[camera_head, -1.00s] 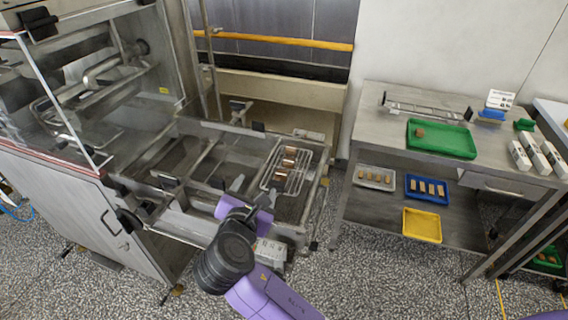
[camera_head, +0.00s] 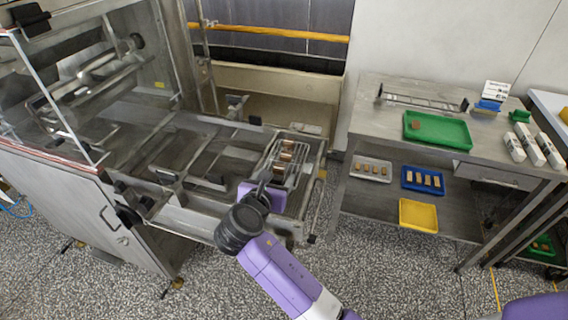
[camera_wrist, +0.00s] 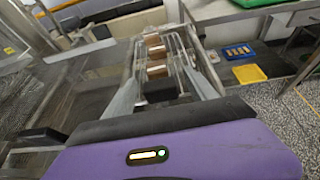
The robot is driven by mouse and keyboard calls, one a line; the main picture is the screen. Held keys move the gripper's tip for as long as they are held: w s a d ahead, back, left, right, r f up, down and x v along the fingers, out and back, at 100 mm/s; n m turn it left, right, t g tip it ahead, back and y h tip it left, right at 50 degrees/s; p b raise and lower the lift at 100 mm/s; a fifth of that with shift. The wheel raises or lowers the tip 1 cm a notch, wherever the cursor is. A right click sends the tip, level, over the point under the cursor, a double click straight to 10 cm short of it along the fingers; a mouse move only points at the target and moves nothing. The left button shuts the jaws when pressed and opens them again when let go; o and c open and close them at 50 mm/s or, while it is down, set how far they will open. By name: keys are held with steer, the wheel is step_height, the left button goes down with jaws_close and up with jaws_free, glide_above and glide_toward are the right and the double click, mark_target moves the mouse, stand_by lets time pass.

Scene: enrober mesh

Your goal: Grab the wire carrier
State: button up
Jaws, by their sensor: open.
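The wire carrier (camera_head: 297,166) is a bright wire rack at the right end of the machine's bed, with several brown bars (camera_head: 285,156) in a row on it. The wrist view shows the carrier (camera_wrist: 178,48) straight ahead, its near end between my fingers. My gripper (camera_head: 268,180) is open at the carrier's near end, and it also shows in the wrist view (camera_wrist: 165,70). I cannot tell whether a finger touches the wire. The purple gripper body hides part of the near end.
The steel machine frame (camera_head: 205,212) surrounds the bed, with a clear guard at left. A steel table (camera_head: 375,125) at right holds a green tray (camera_head: 455,143), another wire rack (camera_head: 420,103) and white boxes (camera_head: 532,146). A blue tray (camera_head: 423,190) and yellow tray (camera_head: 418,215) sit on its lower shelf. Speckled floor is clear in front.

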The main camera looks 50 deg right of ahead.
steer(key=shift+d, duration=0.1)
jaws_close()
steer(key=shift+r, duration=0.1)
stand_by(0.3)
